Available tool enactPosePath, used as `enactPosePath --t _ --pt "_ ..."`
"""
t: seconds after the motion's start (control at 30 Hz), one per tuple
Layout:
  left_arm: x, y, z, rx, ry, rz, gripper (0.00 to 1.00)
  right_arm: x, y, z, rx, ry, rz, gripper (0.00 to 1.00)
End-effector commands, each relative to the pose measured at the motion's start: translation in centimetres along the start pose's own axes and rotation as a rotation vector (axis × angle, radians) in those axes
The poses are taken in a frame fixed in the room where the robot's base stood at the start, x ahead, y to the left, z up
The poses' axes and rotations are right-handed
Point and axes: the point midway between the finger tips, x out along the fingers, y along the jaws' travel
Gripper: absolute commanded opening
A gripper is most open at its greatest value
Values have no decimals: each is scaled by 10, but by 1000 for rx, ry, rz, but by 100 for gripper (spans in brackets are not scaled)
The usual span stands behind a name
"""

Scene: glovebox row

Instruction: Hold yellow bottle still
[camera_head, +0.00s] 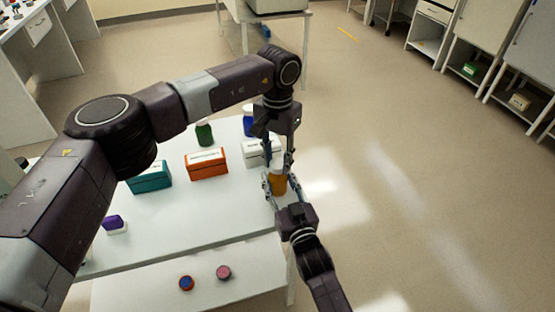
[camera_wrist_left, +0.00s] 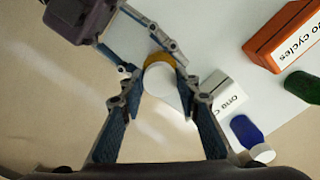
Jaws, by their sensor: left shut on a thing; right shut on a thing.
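The yellow bottle (camera_head: 279,186) with a white cap stands upright at the right edge of the white table; in the left wrist view its amber body (camera_wrist_left: 159,59) shows past the white cap (camera_wrist_left: 161,82). My left gripper (camera_head: 279,164) comes from above and is shut on the cap, with a finger on each side. My right gripper (camera_head: 278,190) comes from the front and is shut around the bottle's body. The fingers hide part of the bottle.
Teal (camera_head: 149,177), orange (camera_head: 207,165) and white (camera_head: 257,154) boxes stand on the table, with green (camera_head: 204,134) and blue (camera_head: 249,122) bottles behind. Blue (camera_head: 186,283) and pink (camera_head: 223,272) round items lie in front. Floor at right is clear.

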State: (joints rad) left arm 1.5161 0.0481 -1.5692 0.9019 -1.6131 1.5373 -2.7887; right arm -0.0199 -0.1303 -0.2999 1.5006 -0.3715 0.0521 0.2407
Motion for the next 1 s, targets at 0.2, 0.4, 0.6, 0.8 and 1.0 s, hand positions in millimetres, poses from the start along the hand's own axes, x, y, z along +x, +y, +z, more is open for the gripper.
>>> enactPosePath --t 0.2,0.4,0.6,0.8,1.0 --pt "-1 -1 -1 -2 2 -1 48 0 0 1 0 -2 0 0" --pt "0 0 0 -2 1 -1 48 0 0 1 0 -2 0 0" --pt "-11 -1 0 -2 2 -1 48 0 0 1 0 -2 0 0" --pt "-38 0 -1 -3 2 -1 48 0 0 1 0 -2 0 0" --pt "-45 0 0 -2 0 0 48 0 0 1 0 -2 0 0"
